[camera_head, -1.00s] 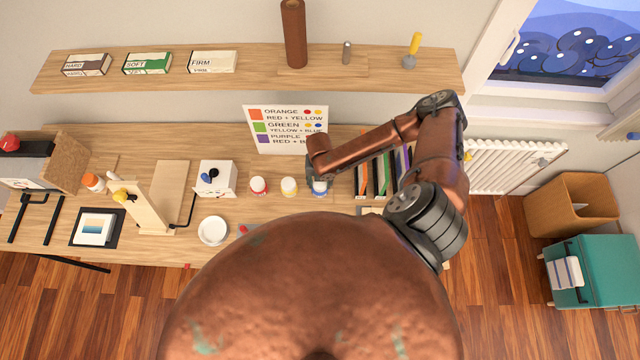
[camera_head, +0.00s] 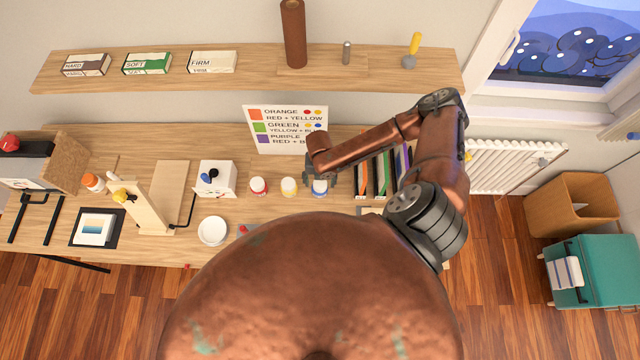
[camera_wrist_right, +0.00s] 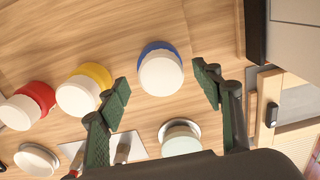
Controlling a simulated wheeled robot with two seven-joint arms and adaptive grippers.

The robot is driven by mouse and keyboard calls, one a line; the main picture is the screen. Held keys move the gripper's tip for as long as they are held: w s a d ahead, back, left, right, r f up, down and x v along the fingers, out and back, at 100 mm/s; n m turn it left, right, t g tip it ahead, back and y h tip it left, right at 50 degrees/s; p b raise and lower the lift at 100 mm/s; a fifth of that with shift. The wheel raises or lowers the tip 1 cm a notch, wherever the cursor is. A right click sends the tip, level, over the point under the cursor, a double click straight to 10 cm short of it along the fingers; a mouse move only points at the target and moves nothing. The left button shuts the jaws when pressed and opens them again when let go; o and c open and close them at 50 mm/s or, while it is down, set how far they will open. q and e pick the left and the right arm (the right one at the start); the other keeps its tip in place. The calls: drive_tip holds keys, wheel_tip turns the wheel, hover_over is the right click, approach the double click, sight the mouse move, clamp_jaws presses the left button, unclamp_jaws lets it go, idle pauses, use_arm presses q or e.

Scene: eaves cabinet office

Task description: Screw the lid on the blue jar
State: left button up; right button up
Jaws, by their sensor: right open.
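The blue jar (camera_head: 320,188) stands on the desk at the right end of a row of three small jars. In the right wrist view it shows as a blue ring (camera_wrist_right: 158,47) with a white round part (camera_wrist_right: 161,74); I cannot tell whether that part is a separate lid. My right gripper (camera_wrist_right: 163,83) is open, its dark green ridged fingers apart, with the blue jar showing between and beyond the fingertips, not gripped. A pale round piece (camera_wrist_right: 181,140) on a grey disc lies nearer the palm. My left gripper is in neither view.
A yellow jar (camera_head: 289,187) and a red jar (camera_head: 258,187) stand left of the blue jar. A white box (camera_head: 215,178) and a white dish (camera_head: 212,231) are further left. Upright folders (camera_head: 375,177) stand close on the right. A colour chart (camera_head: 286,128) stands behind.

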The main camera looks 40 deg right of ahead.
sight(320, 184)
wheel_tip(320, 184, up, 11)
idle(0.3)
